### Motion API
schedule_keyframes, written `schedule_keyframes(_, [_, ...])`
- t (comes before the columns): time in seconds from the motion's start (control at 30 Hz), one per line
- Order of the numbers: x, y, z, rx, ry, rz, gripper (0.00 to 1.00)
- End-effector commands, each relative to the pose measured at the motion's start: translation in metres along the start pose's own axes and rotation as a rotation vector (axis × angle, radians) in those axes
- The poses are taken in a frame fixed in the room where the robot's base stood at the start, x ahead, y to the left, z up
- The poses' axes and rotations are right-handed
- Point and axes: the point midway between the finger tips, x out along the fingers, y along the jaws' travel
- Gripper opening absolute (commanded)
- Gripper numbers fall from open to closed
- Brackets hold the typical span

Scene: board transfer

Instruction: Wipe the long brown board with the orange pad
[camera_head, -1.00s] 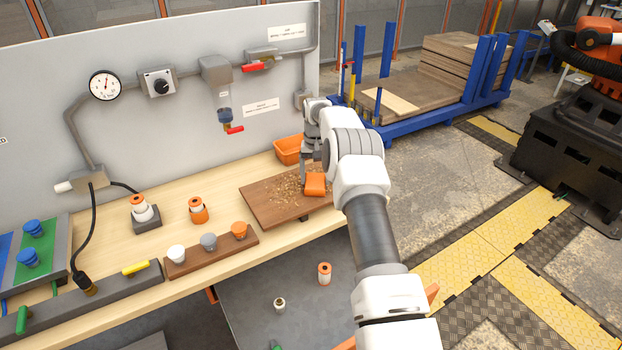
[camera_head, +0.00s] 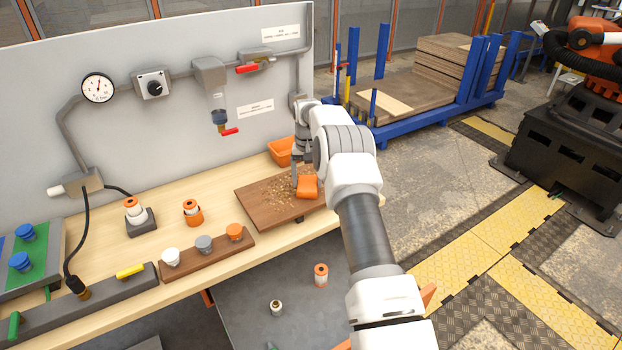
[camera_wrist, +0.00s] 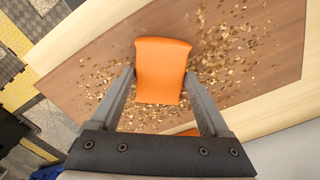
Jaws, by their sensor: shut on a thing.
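The brown board (camera_head: 257,205) lies on the light wood bench and carries scattered pale chips, thickest around its middle. It also shows in the wrist view (camera_wrist: 85,75), with chips on both sides of the pad. My gripper (camera_wrist: 160,82) is shut on the orange pad (camera_wrist: 162,62), one finger at each side. I cannot tell whether the pad touches the board. My arm hides the board's right end in the head view.
An orange bin (camera_head: 280,152) stands behind the board. A brown rack (camera_head: 207,257) with white, grey and orange knobs sits to its front left. A grey panel (camera_head: 180,120) with pipes and red-handled valves rises behind the bench. The floor at right holds yellow plates (camera_head: 490,225).

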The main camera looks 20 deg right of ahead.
Motion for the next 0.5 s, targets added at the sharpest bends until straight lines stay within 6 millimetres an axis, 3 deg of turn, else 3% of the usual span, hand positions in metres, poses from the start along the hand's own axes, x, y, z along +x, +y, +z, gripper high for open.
schedule_keyframes(0.23, [0.0, -0.019, 0.013, -0.003, -0.002, -0.001, 0.36])
schedule_keyframes(0.5, [-0.001, -0.028, 0.018, -0.002, 0.0, -0.001, 0.36])
